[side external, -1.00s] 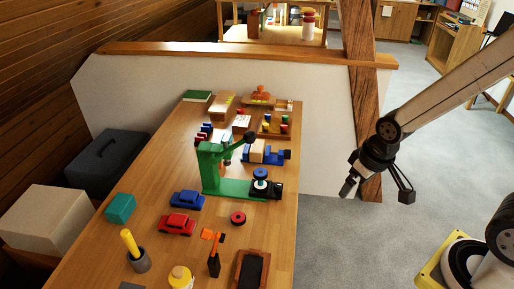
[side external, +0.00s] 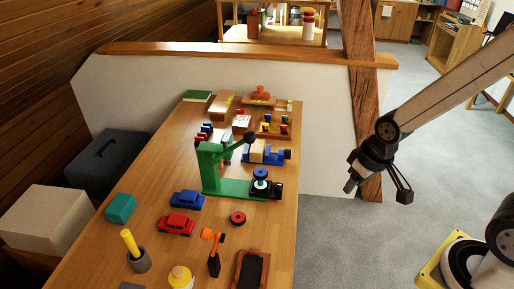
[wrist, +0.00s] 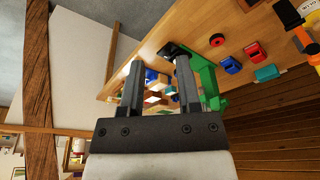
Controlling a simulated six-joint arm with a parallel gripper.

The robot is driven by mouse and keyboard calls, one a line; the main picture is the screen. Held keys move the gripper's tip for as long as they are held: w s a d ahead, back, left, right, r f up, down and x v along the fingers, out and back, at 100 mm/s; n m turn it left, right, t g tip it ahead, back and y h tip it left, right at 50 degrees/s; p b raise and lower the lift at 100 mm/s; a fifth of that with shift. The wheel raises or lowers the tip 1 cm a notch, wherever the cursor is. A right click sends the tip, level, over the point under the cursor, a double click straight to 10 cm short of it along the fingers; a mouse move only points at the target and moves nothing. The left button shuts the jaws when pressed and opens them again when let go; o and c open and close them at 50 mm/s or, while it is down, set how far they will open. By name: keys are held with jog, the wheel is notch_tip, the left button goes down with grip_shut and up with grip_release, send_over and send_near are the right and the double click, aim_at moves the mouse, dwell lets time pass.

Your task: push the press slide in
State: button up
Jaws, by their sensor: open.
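The green press (side external: 213,170) stands on the wooden table, with a dark lever knob at its top. Its slide (side external: 268,189) is a black block at the right end of the green base, sticking out toward the table's right edge. A blue round piece (side external: 260,175) sits on the slide. My gripper (side external: 375,190) is open and empty, in the air to the right of the table and apart from the press. In the wrist view my gripper (wrist: 158,70) has its two fingers spread, and the green press (wrist: 204,78) shows partly behind the right finger.
A blue vise-like tool (side external: 265,153) stands behind the press. A timber post (side external: 366,100) rises behind my gripper.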

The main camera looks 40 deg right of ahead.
jog(key=shift+w+f, duration=0.2)
jog(key=shift+w, duration=0.1)
jog(key=c, duration=0.3)
jog(key=w+f+m, duration=0.1)
jog(key=w, duration=0.1)
jog(key=w+f+m+t, duration=0.1)
jog(key=w+f+m, duration=0.1)
jog(key=w+f+m+t, duration=0.1)
jog(key=w+f, duration=0.1)
jog(key=w, duration=0.1)
jog(key=shift+w+d+f+m, duration=0.1)
jog(key=shift+d+f+m, duration=0.15)
jog(key=shift+d+m, duration=0.15)
grip_shut()
jog(key=w+d+f+m+t+h, duration=0.1)
jog(key=w+d+f+m+t, duration=0.1)
jog(key=w+f+m, duration=0.3)
jog(key=shift+w+f+m+t, duration=0.3)
jog(key=shift+w+f+m, duration=0.15)
jog(key=shift+f, duration=1.2)
